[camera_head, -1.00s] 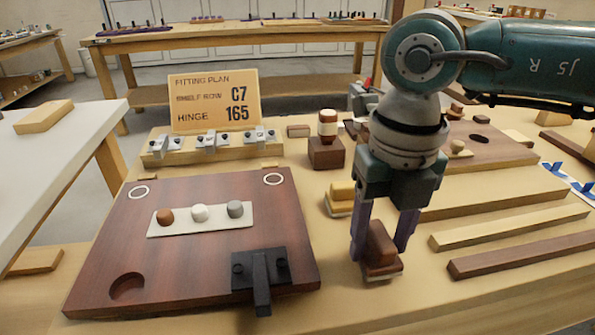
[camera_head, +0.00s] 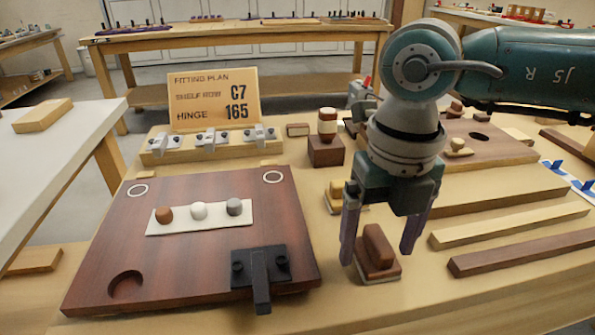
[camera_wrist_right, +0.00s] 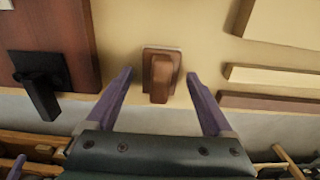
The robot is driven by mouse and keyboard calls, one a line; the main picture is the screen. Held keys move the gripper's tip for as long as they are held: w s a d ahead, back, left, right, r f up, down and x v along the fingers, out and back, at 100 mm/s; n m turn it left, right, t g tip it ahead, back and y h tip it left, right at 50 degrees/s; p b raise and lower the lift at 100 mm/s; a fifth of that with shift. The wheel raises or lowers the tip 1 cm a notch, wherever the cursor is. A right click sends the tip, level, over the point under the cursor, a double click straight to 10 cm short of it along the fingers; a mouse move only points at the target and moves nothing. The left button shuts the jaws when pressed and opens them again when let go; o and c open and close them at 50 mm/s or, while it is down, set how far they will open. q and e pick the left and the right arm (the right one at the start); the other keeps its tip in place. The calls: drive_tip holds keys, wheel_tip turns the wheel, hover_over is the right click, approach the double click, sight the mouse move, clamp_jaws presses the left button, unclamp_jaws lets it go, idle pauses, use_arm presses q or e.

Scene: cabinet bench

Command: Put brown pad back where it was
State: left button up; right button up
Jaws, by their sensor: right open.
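The brown pad (camera_head: 378,254) is a dark brown block with a raised handle on a thin pale base. It rests on the bench to the right of the dark red-brown board. My right gripper (camera_head: 377,252) is open, with its purple fingers on either side of the pad and apart from it. In the right wrist view the pad (camera_wrist_right: 161,75) sits ahead of and between the open fingertips (camera_wrist_right: 160,77). A similar yellow pad (camera_head: 345,192) stands behind it, partly hidden by the gripper. My left gripper is not in view.
The board (camera_head: 200,260) holds a pale strip (camera_head: 180,224) with three knobs and a black hinge fixture (camera_head: 260,272). A fitting plan sign (camera_head: 213,100) stands behind it. Wooden bars (camera_head: 515,241) lie to the right. The bench front is clear.

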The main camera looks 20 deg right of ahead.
wheel_tip(320, 180, up, 12)
drive_tip(key=p, duration=0.2)
drive_tip(key=s+a+r+n+y, duration=0.1)
drive_tip(key=a+r+y, duration=0.2)
drive_tip(key=a+y, duration=0.35)
drive_tip(key=s+a+r+y, duration=0.2)
drive_tip(key=a+r+y, duration=0.1)
drive_tip(key=a, duration=0.7)
drive_tip(key=s+a+r+n+y, duration=0.1)
drive_tip(key=a+r+y, duration=0.2)
drive_tip(key=a+y, duration=0.35)
drive_tip(key=w+a+r+m+t+y, duration=0.1)
drive_tip(key=w+r+m+t+y, duration=0.3)
drive_tip(key=r+m+t, duration=0.6)
drive_tip(key=w+d+r+m+t+h, duration=0.2)
drive_tip(key=w+d+m+t+h, duration=0.15)
drive_tip(key=m+t, duration=0.2)
drive_tip(key=m+h, duration=1.6)
drive_tip(key=h, duration=0.1)
hover_over(380, 238)
drive_tip(key=w+a, duration=0.4)
drive_tip(key=a, duration=0.1)
wheel_tip(380, 238, down, 14)
drive_tip(key=s+d+f+m+g, duration=0.1)
drive_tip(key=s+f+m+g, duration=0.1)
drive_tip(key=s+f+g, duration=1)
drive_tip(key=s+f, duration=0.4)
drive_tip(key=s, duration=0.4)
drive_tip(key=shift+d+y, duration=0.35)
